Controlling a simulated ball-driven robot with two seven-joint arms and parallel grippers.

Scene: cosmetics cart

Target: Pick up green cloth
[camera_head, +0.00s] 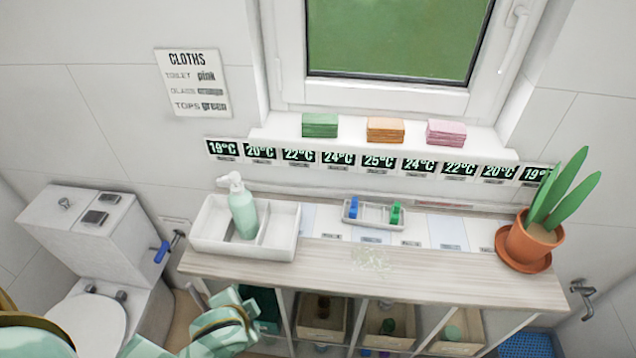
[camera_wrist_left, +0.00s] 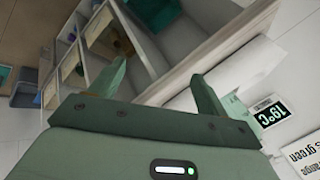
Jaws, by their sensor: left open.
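The green cloth (camera_head: 319,125) lies folded in a flat stack on the windowsill, at the left of the row of cloths. My left gripper (camera_head: 238,309) is low in front of the cabinet's left side, below the countertop and well away from the cloth. In the left wrist view my left gripper (camera_wrist_left: 163,82) has its two fingers apart with nothing between them. The green cloth cannot be made out in the wrist view. My right gripper is in neither view.
An orange cloth (camera_head: 385,130) and a pink cloth (camera_head: 446,133) lie right of the green one. Below the sill, the counter (camera_head: 450,278) holds a white tray (camera_head: 283,243) with a pump bottle (camera_head: 242,211), a small tray (camera_head: 376,214) and a potted plant (camera_head: 530,240).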

